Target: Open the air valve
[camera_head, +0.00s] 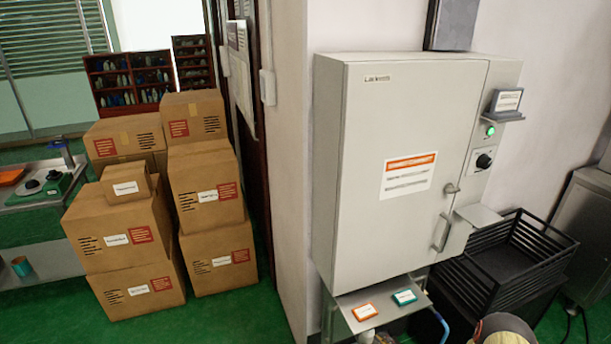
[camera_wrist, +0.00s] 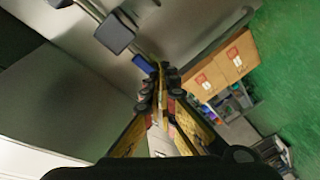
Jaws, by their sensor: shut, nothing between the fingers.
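No part is clearly recognisable as the air valve. A black rotary knob (camera_head: 484,161) sits on the right side panel of a pale grey cabinet (camera_head: 360,230), below a lit green button (camera_head: 490,131). I cannot tell if this knob is the valve. A blue hose (camera_head: 443,325) shows low under the cabinet. My gripper (camera_wrist: 160,72) is in the wrist view, its fingers together and empty. A small blue part (camera_wrist: 143,64) is close to the fingertips, with a dark grey block (camera_wrist: 115,32) further up left; I cannot tell if the fingers touch anything.
The cabinet door with its handle (camera_head: 441,232) is shut. A shelf (camera_head: 348,313) with two labels is below it. A black slatted crate (camera_head: 505,255) stands at right. Stacked cartons (camera_head: 212,190) stand at left; green floor shows in front of them.

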